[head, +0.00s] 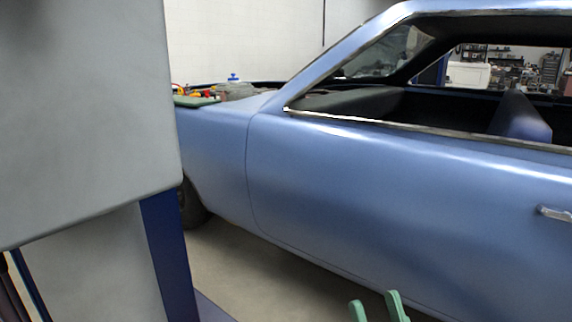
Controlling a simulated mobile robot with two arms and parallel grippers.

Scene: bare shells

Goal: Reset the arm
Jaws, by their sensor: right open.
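My right gripper (378,308) shows at the bottom edge, right of the middle, as two green fingers. The fingers stand apart with nothing between them, so it is open and empty. The rest of it and its arm are below the picture. The fingers appear in front of the lower side of a blue car (330,185), and I cannot tell how far apart they are. My left gripper is not in view.
A large grey panel (85,110) fills the left side, with a dark blue post (167,255) below. A green flat object (195,101) and a blue-capped container (235,86) appear by the car's front. Bare floor (255,275) shows below the car.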

